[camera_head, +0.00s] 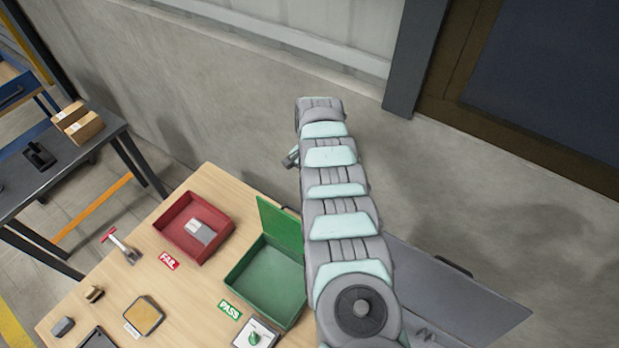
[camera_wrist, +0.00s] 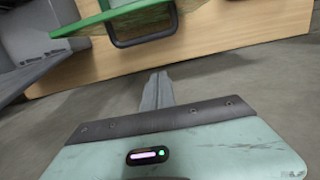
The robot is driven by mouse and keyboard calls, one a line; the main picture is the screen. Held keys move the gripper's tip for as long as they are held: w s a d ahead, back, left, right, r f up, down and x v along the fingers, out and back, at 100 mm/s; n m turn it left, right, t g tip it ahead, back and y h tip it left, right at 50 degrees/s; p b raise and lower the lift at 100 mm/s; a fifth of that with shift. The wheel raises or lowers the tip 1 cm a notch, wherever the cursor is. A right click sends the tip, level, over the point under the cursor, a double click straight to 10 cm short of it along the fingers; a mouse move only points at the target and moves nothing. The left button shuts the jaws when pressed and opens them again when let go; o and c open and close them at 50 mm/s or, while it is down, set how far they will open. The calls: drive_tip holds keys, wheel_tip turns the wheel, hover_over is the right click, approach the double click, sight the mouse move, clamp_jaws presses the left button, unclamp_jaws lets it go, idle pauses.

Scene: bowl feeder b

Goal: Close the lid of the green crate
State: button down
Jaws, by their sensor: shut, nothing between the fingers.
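The green crate (camera_head: 264,276) stands empty on the wooden table in the head view. Its green lid (camera_head: 279,226) stands up, open, along the far side. My arm covers the right part of the crate and lid. In the wrist view, a green edge (camera_wrist: 100,20), which looks like part of the lid or crate, crosses the top. My gripper (camera_wrist: 159,76) is shut and empty, pointing towards the table edge, apart from the green part. In the head view my arm reaches past the table's far side, and the fingers cannot be made out.
A red tray (camera_head: 184,243) with a grey item stands left of the crate. A dark loop handle (camera_wrist: 145,27) shows in front of the table edge (camera_wrist: 200,35). A wall stands behind the table.

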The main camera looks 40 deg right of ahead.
drive_tip(key=a+f+p, duration=0.1)
drive_tip(key=p, duration=0.1)
drive_tip(key=a+p, duration=0.1)
drive_tip(key=p, duration=0.1)
drive_tip(key=a+f+p, duration=0.1)
drive_tip(key=a+p, duration=0.1)
drive_tip(key=shift+s+f, duration=0.3)
drive_tip(key=shift+s, duration=0.1)
drive_tip(key=shift+a+p, duration=0.15)
drive_tip(key=shift+p, duration=0.25)
